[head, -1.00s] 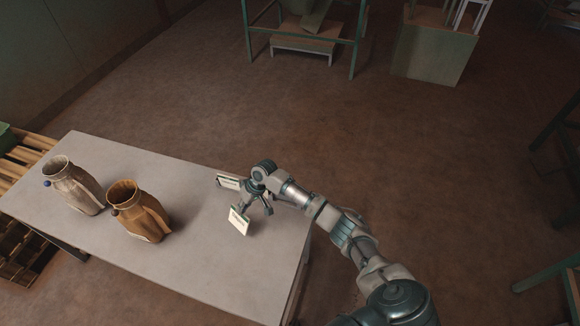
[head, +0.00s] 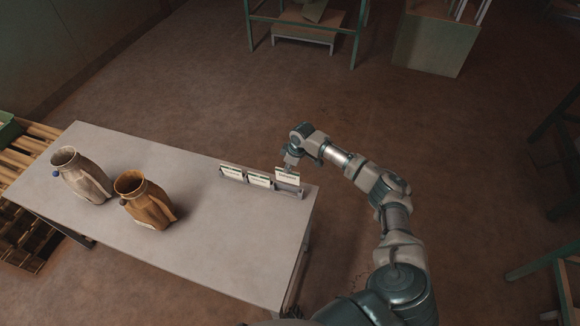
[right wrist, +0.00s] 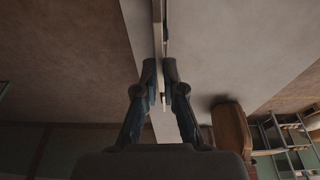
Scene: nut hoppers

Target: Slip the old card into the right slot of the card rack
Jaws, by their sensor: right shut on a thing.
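The card rack (head: 274,186) stands near the far right corner of the pale table. A white card (head: 231,171) stands in its left part and another white card (head: 259,180) in its middle. My right gripper (head: 290,164) is above the rack's right end, shut on a white card with a dark top edge (head: 287,175), the old card by its place in my grip. This card sits higher than the other two, over the right slot; I cannot tell whether its lower edge is inside. The right wrist view shows the fingers (right wrist: 160,72) pinching it edge-on. My left gripper is not in view.
The table's front middle is clear. A wooden pallet (head: 28,150) lies beyond its left end. Green-framed stands are farther back.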

